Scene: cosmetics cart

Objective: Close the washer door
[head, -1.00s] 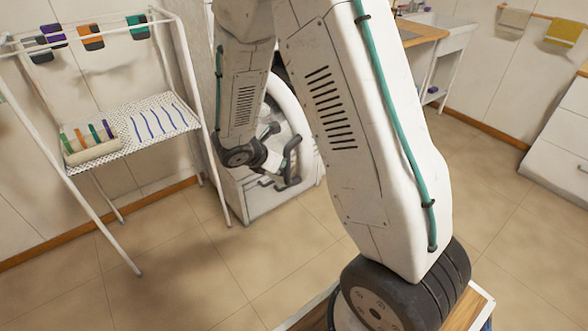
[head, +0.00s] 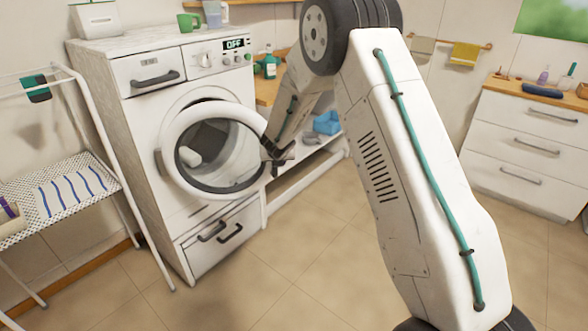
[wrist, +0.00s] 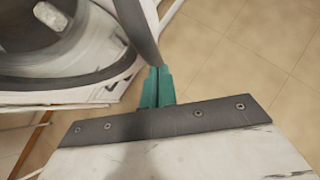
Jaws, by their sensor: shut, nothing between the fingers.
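The white washer (head: 140,120) stands left of centre in the head view. Its round door (head: 177,122), a white ring around dark glass, stands off the front panel, partly open. My gripper (head: 277,153) is at the door's right edge in the head view, its fingers partly lost against dark parts. In the wrist view, my gripper (wrist: 157,84) shows two teal fingers pressed together with nothing between them. The door's grey curved rim (wrist: 140,28) comes down right beside the fingertips. I cannot tell whether they touch it.
A drying rack (head: 105,165) stands close on the washer's left. A low white shelf (head: 300,180) with a blue item is on its right. A white drawer unit (head: 525,140) stands at the far right. Tiled floor (head: 300,270) in front is clear.

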